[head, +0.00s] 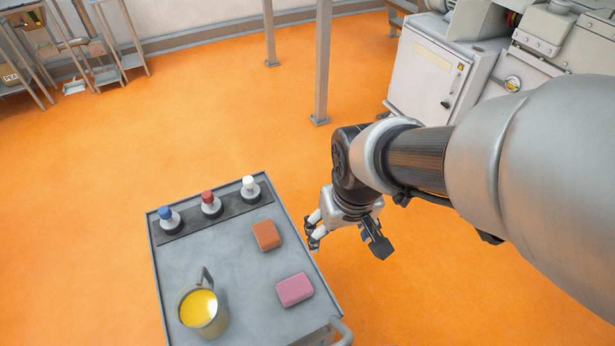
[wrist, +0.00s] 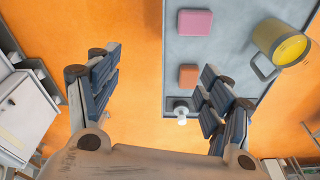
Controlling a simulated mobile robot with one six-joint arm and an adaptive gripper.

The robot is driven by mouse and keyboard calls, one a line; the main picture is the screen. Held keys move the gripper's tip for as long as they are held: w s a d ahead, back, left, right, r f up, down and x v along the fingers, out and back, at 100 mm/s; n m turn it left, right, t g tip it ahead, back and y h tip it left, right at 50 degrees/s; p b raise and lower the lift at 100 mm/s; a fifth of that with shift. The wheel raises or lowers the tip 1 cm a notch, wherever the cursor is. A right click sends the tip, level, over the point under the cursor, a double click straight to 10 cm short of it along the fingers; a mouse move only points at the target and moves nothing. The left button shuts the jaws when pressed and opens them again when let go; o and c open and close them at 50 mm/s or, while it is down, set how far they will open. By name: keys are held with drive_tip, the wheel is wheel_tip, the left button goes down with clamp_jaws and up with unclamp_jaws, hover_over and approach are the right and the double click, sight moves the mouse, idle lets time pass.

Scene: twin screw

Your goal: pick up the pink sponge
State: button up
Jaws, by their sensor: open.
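The pink sponge (head: 294,290) lies flat on the grey cart top (head: 235,270), near its right edge in the head view. In the wrist view the pink sponge (wrist: 194,23) is at the top, beyond the fingertips. My gripper (head: 313,230) hangs at the cart's right edge, above and apart from the sponge. In the wrist view my gripper (wrist: 160,68) has its fingers wide apart with nothing between them but floor and the cart's edge farther below.
An orange-brown sponge (head: 267,235) lies near the pink one. A metal jug with yellow liquid (head: 199,308) stands at the left. Blue-capped (head: 168,218), red-capped (head: 210,204) and white-capped (head: 250,188) bottles stand on a dark strip (head: 215,213). A post (head: 322,60) rises behind.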

drive_tip(key=o, duration=0.5)
drive_tip(key=a+f+n, duration=0.1)
drive_tip(key=a+f, duration=0.2)
drive_tip(key=a+f+g+p, duration=0.1)
drive_tip(key=a+f, duration=0.2)
drive_tip(key=f, duration=0.1)
drive_tip(key=a+f+n, duration=0.1)
drive_tip(key=a+f, duration=0.2)
drive_tip(key=f, duration=0.1)
drive_tip(key=shift+s+a+n+g+h+p, duration=0.2)
drive_tip(key=shift+a+n+g+h+p, duration=0.1)
drive_tip(key=shift+g+p, duration=0.1)
drive_tip(key=b, duration=0.4)
hover_over(295, 287)
drive_tip(key=f, duration=1.2)
drive_tip(key=shift+w+a+f, duration=0.1)
drive_tip(key=shift+a, duration=0.15)
drive_tip(key=shift+d+f+b, duration=0.2)
drive_tip(key=shift+f+b, duration=0.65)
drive_tip(key=shift+f, duration=2.15)
